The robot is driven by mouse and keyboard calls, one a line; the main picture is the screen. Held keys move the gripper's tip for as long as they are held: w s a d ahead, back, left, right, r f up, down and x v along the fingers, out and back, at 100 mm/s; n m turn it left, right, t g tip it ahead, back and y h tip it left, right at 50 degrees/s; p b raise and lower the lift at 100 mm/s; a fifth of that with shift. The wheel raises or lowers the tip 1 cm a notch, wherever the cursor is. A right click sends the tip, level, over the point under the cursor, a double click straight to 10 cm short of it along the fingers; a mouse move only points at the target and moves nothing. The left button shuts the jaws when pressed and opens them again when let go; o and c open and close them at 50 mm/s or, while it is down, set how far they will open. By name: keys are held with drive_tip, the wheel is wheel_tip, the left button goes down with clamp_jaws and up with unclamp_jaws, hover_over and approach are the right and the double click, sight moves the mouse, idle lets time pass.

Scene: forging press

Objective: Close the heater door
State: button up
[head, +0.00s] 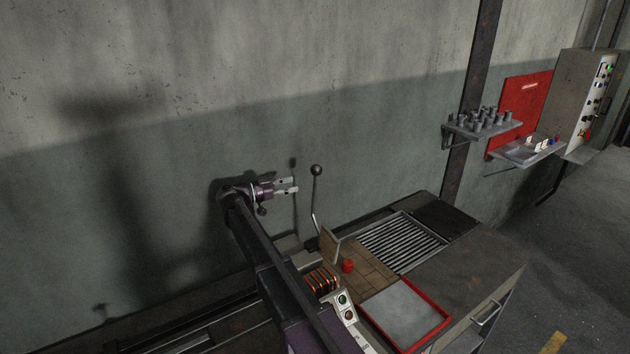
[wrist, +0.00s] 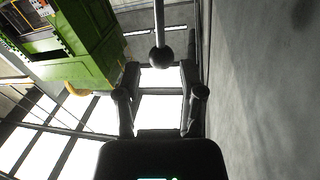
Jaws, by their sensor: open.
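My gripper (head: 287,185) is open and empty, held out near the grey wall, its two fingers pointing right. A thin upright lever with a dark ball knob (head: 316,170) stands just to the right of the fingertips. In the wrist view the ball (wrist: 161,57) hangs from its rod ahead of my open gripper (wrist: 160,72), in line with the gap and apart from the fingers. The heater (head: 320,280) shows glowing orange bars behind my arm, which partly hides it. A thin upright plate (head: 328,243) stands at its back; I cannot tell whether it is the door.
The bench holds a red cup (head: 348,266), a red-rimmed tray (head: 446,318), a roller grate (head: 402,241) and a button box (head: 345,302). A wall shelf (head: 483,129) with several grey parts is right. A green machine (wrist: 85,50) shows in the wrist view.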

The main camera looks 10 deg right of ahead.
sight(315, 190)
drive_tip(key=x, duration=0.8)
drive_tip(key=shift+d, duration=0.3)
clamp_jaws()
